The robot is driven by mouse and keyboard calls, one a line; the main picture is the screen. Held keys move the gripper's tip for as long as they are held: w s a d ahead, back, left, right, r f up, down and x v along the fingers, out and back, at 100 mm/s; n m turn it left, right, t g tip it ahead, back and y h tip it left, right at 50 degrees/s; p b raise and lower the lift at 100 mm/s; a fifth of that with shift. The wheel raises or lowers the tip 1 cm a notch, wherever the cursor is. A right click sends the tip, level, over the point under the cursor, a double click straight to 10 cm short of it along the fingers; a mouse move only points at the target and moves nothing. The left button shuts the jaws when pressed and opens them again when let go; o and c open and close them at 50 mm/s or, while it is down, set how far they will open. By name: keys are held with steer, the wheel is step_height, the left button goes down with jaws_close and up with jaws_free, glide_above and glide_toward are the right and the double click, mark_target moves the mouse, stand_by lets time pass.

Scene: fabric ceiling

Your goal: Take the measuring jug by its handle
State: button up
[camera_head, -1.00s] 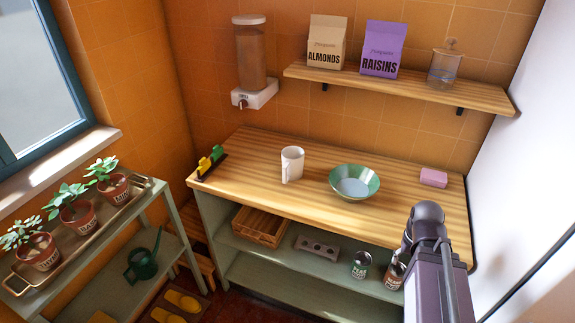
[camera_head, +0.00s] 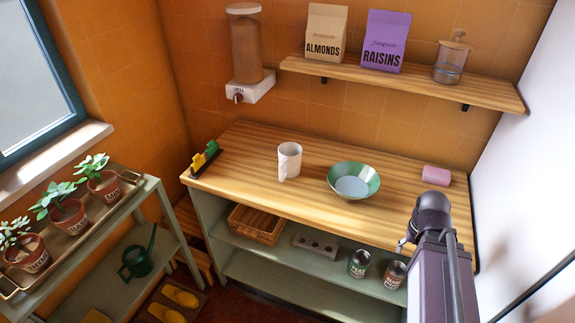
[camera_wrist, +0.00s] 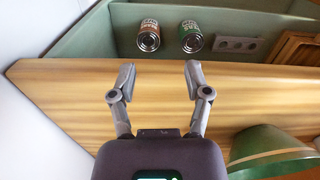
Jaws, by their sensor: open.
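The white measuring jug (camera_head: 290,160) stands upright on the wooden counter, left of the green bowl (camera_head: 354,180). Its handle seems to be on the side facing front-left.
The bowl also shows in the wrist view (camera_wrist: 268,150). A pink block (camera_head: 436,175) lies at the counter's right. Cans (camera_head: 359,264) and a wooden crate (camera_head: 256,225) are on the lower shelf. A wall shelf (camera_head: 400,83) hangs above. The white wall (camera_head: 535,180) is close on the right.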

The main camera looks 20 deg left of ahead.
mark_target(382, 234)
steer(key=shift+w, duration=0.1)
